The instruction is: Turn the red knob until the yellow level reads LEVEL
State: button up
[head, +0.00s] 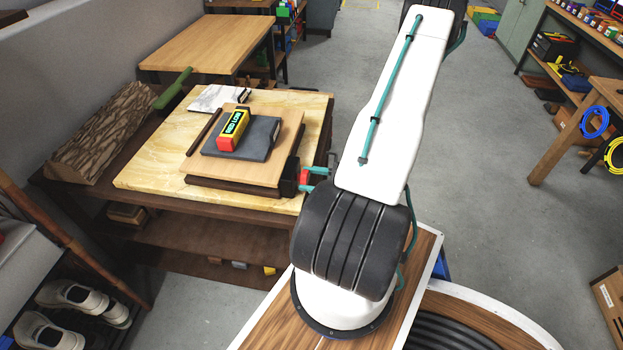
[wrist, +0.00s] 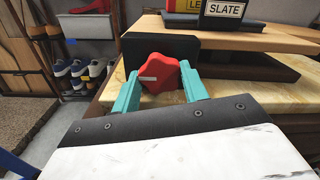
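The red knob (wrist: 161,74) is a lobed knob with a pale mark, set on the front of a dark block (wrist: 150,52). The teal fingers of my gripper (wrist: 161,88) stand on either side of it with no clear gap visible, so they look closed on it. In the head view the knob (head: 304,177) is partly hidden between the fingers (head: 312,179). The yellow level (head: 235,126), with red ends and a green-lettered dark display, lies on a dark slate slab (head: 245,142). Its reading is too small to make out; the wrist view cuts it off.
The slab rests on a wooden board (head: 285,137) on a pale-topped bench (head: 150,165). A stone tile (head: 215,97) and a dark rod (head: 203,131) lie nearby. Open floor (head: 480,170) lies to the right.

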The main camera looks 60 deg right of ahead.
jog(key=shift+m, duration=2.6)
jog(key=o, duration=1)
jog(key=v, duration=0.8)
jog(key=shift+w, duration=0.1)
